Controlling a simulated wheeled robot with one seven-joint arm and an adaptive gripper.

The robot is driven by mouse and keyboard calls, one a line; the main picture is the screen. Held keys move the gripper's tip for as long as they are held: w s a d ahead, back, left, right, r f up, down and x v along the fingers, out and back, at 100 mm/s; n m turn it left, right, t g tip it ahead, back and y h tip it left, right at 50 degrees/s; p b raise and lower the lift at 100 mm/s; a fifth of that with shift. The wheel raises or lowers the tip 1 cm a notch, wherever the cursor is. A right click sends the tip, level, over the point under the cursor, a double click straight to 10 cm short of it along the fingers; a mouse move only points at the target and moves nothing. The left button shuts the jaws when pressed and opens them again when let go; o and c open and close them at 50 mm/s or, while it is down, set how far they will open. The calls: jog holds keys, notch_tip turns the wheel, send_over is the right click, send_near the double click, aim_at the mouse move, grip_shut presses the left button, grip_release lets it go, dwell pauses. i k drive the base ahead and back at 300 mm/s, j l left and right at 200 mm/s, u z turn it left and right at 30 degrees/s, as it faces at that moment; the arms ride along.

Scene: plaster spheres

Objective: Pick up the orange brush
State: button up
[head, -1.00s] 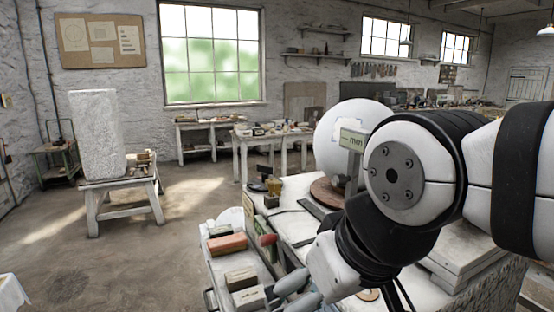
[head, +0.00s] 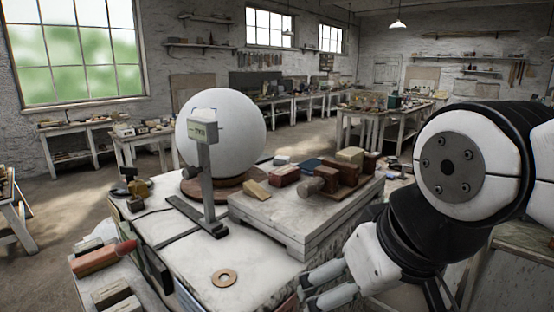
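An orange-red block-like thing (head: 95,262) lies on a lower tray or shelf at the bottom left of the head view. A red rounded piece (head: 126,247) shows at its right end. I cannot tell for sure whether either is the orange brush; no bristles can be made out. My gripper (head: 310,288) is at the bottom centre, well to the right of the orange-red thing. Its two grey fingers are apart and I see nothing between them.
A large white sphere (head: 222,133) stands on a round wooden base behind a grey gauge post (head: 206,180). A stone slab (head: 290,222) bears blocks and a wooden tool. A tan ring (head: 224,278) lies on the white worktop (head: 180,262). Workbenches line the back.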

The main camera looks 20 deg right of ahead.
aim_at(97, 260)
jog(key=i+l+z, duration=0.25)
jog(key=z, duration=0.25)
jog(key=k, duration=0.25)
jog(key=k+u, duration=0.15)
jog(key=u, duration=1)
jog(key=i+l+u, duration=0.45)
jog(key=j+z, duration=0.15)
jog(key=j, duration=0.25)
jog(key=k+j+z, duration=0.15)
jog(key=j, duration=0.2)
jog(key=j+z, duration=0.2)
jog(key=j, duration=0.2)
jog(key=k+j+z, duration=0.15)
jog(key=j, duration=0.2)
jog(key=i+j+z, duration=0.2)
jog(key=j+z, duration=0.25)
jog(key=j, duration=0.55)
jog(key=j+z, duration=0.4)
jog(key=j, duration=0.55)
jog(key=j+z, duration=0.45)
jog(key=j, duration=0.6)
jog(key=i+j+z, duration=0.2)
jog(key=j, duration=0.25)
jog(key=i+j+z, duration=0.1)
jog(key=j+z, duration=0.15)
jog(key=j, duration=0.15)
jog(key=i+j+z, duration=0.2)
jog(key=j, duration=0.3)
jog(key=j+z, duration=0.25)
jog(key=j, duration=0.2)
